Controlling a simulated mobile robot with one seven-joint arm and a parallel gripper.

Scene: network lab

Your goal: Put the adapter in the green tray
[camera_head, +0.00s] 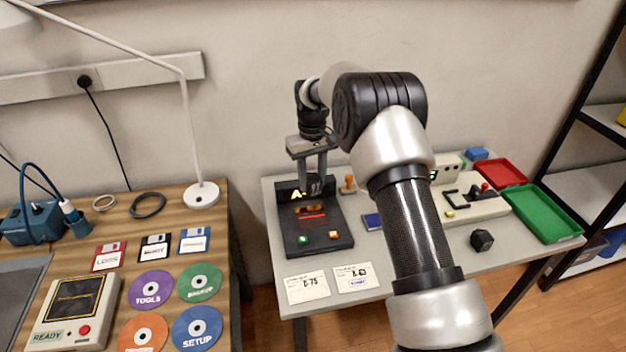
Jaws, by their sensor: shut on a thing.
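My gripper (314,182) points down above the back part of a black device at the left of the grey table. Its fingers are shut on a small dark piece with pale marks, which I take for the adapter (316,187). The fingers hide part of it, and I cannot tell whether it touches the device. The green tray (573,229) lies at the right end of the table, far to the right of my gripper, and looks empty.
The black device (318,245) has lit displays and two buttons. A red tray (513,169) lies behind the green tray. My arm hides the table's middle.

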